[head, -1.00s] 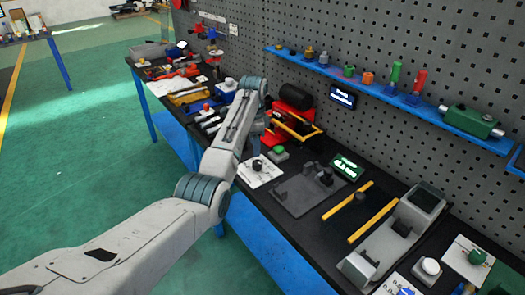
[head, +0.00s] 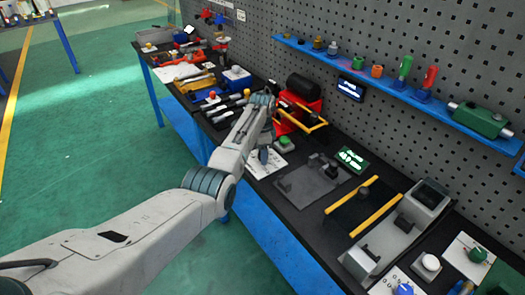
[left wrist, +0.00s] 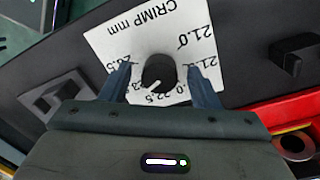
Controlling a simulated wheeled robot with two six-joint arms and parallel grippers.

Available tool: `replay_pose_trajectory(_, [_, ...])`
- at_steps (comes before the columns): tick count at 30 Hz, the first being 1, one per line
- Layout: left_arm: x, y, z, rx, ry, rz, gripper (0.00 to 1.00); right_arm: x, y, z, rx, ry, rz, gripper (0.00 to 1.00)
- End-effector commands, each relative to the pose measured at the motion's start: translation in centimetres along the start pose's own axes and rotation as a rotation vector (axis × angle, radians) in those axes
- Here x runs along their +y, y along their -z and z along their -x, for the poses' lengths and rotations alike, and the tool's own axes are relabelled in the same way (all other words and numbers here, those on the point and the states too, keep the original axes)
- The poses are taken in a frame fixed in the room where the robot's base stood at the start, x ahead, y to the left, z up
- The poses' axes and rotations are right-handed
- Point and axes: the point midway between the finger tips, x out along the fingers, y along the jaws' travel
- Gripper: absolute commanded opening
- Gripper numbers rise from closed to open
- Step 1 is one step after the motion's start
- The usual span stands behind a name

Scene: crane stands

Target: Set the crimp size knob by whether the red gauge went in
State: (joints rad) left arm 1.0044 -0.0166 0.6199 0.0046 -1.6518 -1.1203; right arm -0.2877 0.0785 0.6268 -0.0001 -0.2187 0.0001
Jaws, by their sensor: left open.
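The crimp size knob (left wrist: 158,72) is black and round, on a white plate (left wrist: 108,42) printed "CRIMP mm" with a ring of sizes. Its white line points down-left in the left wrist view, towards the lower numbers near 22.5, partly covered. My left gripper (left wrist: 158,78) is open, one finger on each side of the knob with visible gaps. In the head view my left gripper (head: 263,155) is over the plate (head: 279,160) and hides the knob. The red gauge (head: 430,77) stands upright in a blue holder on the shelf, right of a green gauge (head: 405,66).
A red machine with yellow handles (head: 303,108) stands just behind the plate. Yellow rails (head: 375,215) lie further right. The pegboard bounds the back.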

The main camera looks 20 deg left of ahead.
Motion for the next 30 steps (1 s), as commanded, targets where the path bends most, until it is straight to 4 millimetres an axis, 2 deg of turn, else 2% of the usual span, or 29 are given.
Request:
replay_pose_trajectory(7, [0.0, 0.0, -0.1, 0.000, 0.000, 0.000, 0.56, 0.0, -1.3, 0.1, -0.017, 0.000, 0.001, 0.36])
replay_pose_trajectory(14, [0.0, 0.0, -0.1, 0.000, -0.001, 0.000, 0.11, 0.1, -2.2, 0.1, -0.028, 0.000, 0.002, 0.36])
replay_pose_trajectory(23, [0.0, 0.0, 0.0, 0.000, -0.002, 0.029, 0.11, 0.2, -1.6, 0.4, -0.022, -0.002, 0.002, 0.36])
replay_pose_trajectory(30, [0.0, 0.0, 0.2, 0.004, -0.002, 0.153, 0.11, 0.3, -1.4, 1.4, -0.020, -0.002, 0.002, 0.36])
